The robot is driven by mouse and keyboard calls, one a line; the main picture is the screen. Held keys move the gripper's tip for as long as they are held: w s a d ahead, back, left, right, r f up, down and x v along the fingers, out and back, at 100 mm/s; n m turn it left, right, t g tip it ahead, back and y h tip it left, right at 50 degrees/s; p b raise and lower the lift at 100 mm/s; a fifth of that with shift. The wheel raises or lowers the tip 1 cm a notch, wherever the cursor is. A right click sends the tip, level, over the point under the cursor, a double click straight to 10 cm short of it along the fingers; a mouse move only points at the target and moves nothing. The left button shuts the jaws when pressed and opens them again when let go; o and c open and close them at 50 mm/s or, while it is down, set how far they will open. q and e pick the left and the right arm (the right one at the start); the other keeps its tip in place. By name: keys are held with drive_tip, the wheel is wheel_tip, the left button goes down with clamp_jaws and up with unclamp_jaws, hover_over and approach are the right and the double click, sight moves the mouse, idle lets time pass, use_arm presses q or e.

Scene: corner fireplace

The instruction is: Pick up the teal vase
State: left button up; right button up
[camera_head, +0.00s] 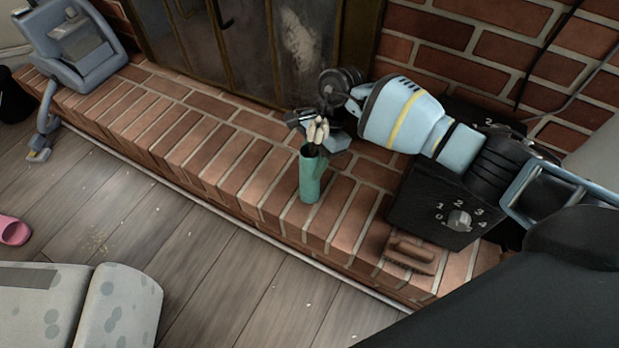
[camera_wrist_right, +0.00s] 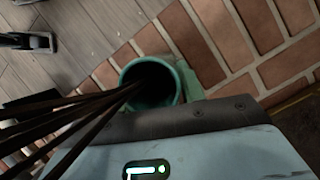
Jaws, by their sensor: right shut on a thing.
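The teal vase (camera_head: 310,178) is upright at the brick hearth in the middle of the head view. Pale heads (camera_head: 317,130) show above its mouth. My right gripper (camera_head: 327,146) reaches in from the right and is shut on the vase near its upper part; its fingers are partly hidden. In the right wrist view the round teal mouth of the vase (camera_wrist_right: 177,82) is close to the gripper body, and several dark stems run from it to the left. I cannot tell whether its base touches the bricks. My left gripper is not in view.
A black box with a numbered dial (camera_head: 432,212) stands under my right arm, with a brown brush-like block (camera_head: 410,254) before it. The fireplace door (camera_head: 240,45) is behind. A blue-grey device (camera_head: 75,55) stands far left. A grey spotted cushion (camera_head: 118,305) is in front.

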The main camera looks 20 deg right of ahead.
sight(312, 153)
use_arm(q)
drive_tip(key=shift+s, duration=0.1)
use_arm(e)
clamp_jaws()
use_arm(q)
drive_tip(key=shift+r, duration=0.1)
use_arm(e)
drive_tip(key=shift+r, duration=0.1)
